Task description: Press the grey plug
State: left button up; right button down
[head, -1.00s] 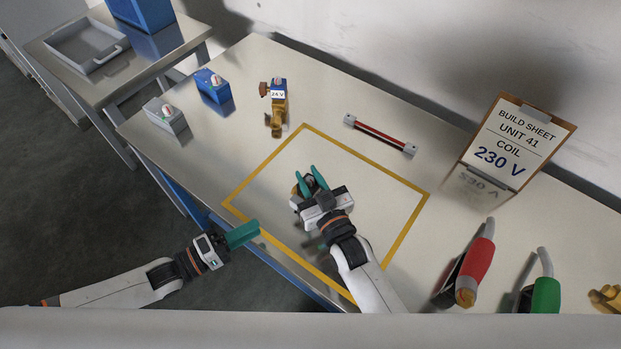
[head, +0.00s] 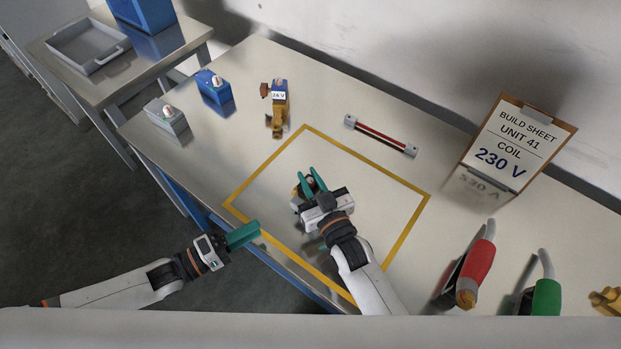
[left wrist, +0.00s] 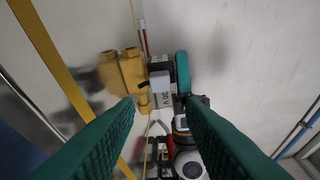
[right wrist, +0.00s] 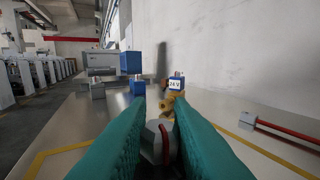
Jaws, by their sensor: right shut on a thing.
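A grey plug (right wrist: 160,138) with a dark red stripe sits between the fingers of my right gripper (head: 312,182). The gripper is shut on it over the yellow-taped area, low near the tabletop. A brass valve (head: 297,190) stands beside that gripper, mostly hidden by it. In the left wrist view the valve (left wrist: 131,72) carries a grey coil (left wrist: 160,90) with a label reading "30 V", its start cut off. A dark part lies between coil and green finger; whether the plug is seated is hidden. My left gripper (left wrist: 160,140) is open and empty, off the table's front edge.
A grey box (head: 165,117) and a blue box (head: 213,88) stand at the far left. A brass valve with a "24 V" coil (head: 278,95) stands behind the taped area. A red bar (head: 381,136), a build sheet (head: 508,145) reading 230 V and red (head: 477,268) and green (head: 546,296) tools lie right.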

pick_arm(q)
jog(key=shift+d+n, duration=0.2)
jog(key=shift+n, duration=0.2)
jog(key=c, duration=0.6)
jog(key=shift+d+r+n+t+y, duration=0.2)
jog(key=shift+n+t+y, duration=0.25)
jog(key=shift+n, duration=0.35)
grip_shut()
jog(key=n, duration=0.1)
jog(key=n+t, duration=0.1)
jog(key=shift+s+d+r+n+y, duration=0.15)
jog(key=shift+d+r+n+y, duration=0.05)
jog(key=shift+d+n+y, duration=0.2)
jog(key=n, duration=0.1)
jog(key=n+y, duration=0.1)
jog(key=n, duration=0.1)
jog(key=shift+s+d+r+t, duration=0.15)
jog(key=shift+d+r+t, duration=0.05)
jog(key=shift+t, duration=0.15)
jog(key=s+a+r+n+y, duration=0.1)
jog(key=s+r+n+y, duration=0.2)
jog(key=n, duration=1.2)
jog(key=shift+s+a, duration=0.4)
jog(key=shift+s, duration=1.25)
jog(key=shift+g+y, duration=0.25)
jog(key=shift+g, duration=0.15)
